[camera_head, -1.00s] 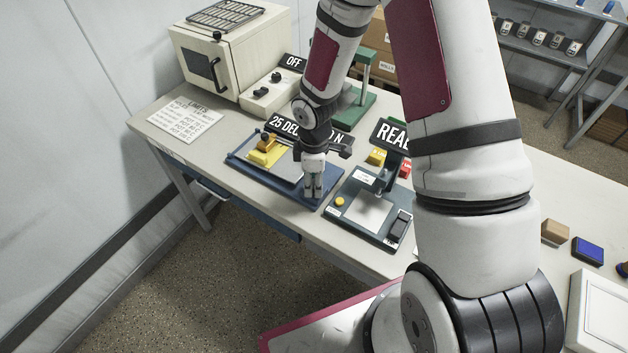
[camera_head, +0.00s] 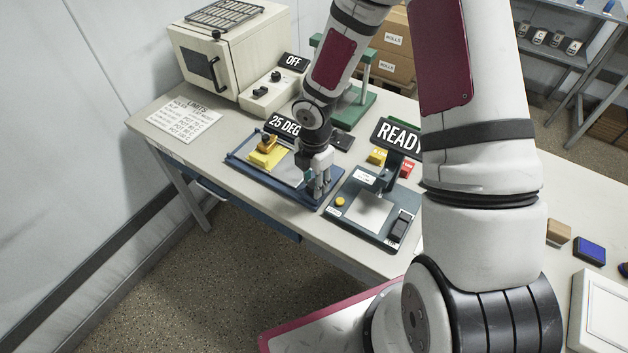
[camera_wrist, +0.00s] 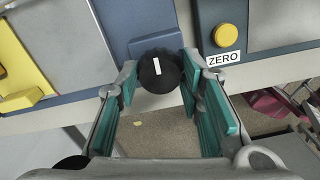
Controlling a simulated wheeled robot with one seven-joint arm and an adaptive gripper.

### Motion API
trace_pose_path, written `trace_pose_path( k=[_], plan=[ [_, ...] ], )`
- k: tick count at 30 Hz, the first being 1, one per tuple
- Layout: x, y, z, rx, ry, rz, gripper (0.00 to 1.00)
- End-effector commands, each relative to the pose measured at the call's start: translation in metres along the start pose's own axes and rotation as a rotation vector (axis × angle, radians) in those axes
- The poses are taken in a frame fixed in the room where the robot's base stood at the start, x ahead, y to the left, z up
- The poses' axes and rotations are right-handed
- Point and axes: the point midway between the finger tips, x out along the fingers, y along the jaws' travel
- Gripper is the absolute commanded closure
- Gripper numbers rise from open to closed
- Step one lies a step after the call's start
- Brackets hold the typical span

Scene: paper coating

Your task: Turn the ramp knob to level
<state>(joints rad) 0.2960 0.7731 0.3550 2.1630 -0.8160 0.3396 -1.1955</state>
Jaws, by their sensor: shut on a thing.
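The ramp knob is a round black knob with a white line, at the edge of the blue coating device; it shows in the wrist view (camera_wrist: 160,71). Its white line runs nearly straight up and down there. My gripper (camera_wrist: 158,78) has its green-padded fingers on either side of the knob and is shut on it. In the head view my gripper (camera_head: 318,190) is at the right front corner of the blue device (camera_head: 240,165), and it hides the knob. A sign (camera_head: 284,125) behind the device reads "25 DEG", its right part covered by my arm.
Right of the device stands a scale (camera_head: 372,212) with a yellow button, labelled "ZERO" in the wrist view, and a "READY" sign (camera_head: 397,136). A yellow block (camera_head: 266,156) sits on the blue device. An oven (camera_head: 232,60) and a green stand (camera_head: 352,105) are behind.

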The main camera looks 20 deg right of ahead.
Motion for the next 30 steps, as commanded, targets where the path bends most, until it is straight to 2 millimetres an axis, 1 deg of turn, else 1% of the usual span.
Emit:
trace_pose_path(
  k=[8,21,22,24,30],
  plan=[
    [-0.0002,0.0006,0.0004,-0.066,-0.001,0.001,0.94],
    [-0.0003,0.0006,0.0003,-0.075,-0.001,0.001,0.94],
    [-0.0003,0.0006,0.0003,-0.075,-0.001,0.001,0.59],
    [-0.0002,0.0005,0.0003,-0.075,-0.001,0.001,0.46],
    [-0.0001,0.0003,0.0001,-0.073,0.000,0.000,0.46]
  ],
)
